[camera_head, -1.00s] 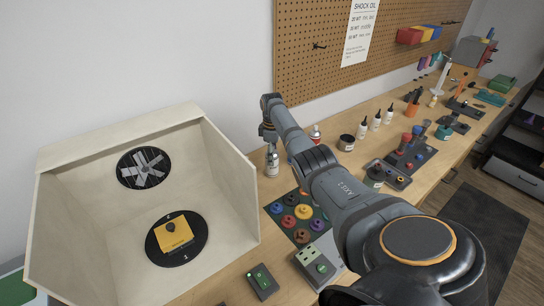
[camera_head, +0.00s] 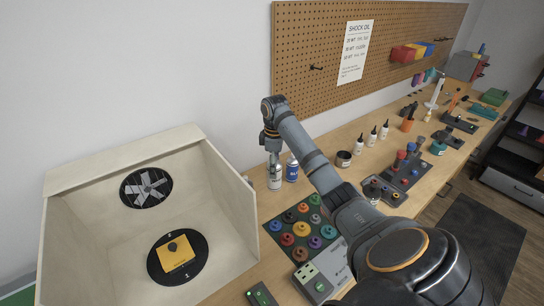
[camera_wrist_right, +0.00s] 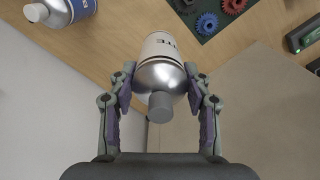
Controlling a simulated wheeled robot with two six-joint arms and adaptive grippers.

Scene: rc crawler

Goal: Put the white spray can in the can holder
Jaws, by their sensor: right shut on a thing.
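The white spray can (camera_head: 274,182) is upright at the bench's back edge, just right of the wooden booth. My right gripper (camera_head: 271,148) is above it, fingers pointing down. In the right wrist view the gripper (camera_wrist_right: 161,92) is shut around the silver shoulder of the white spray can (camera_wrist_right: 163,48), its grey nozzle toward the palm. I cannot tell whether the can's base touches the bench. A can holder cannot be made out. My left gripper is not in view.
A blue-and-white can (camera_head: 292,170) stands close right of the white can. The open wooden booth (camera_head: 228,205) is at left. A mat of coloured gears (camera_head: 298,232) lies in front. Small bottles (camera_head: 372,137) stand along the back, below the pegboard (camera_head: 300,45).

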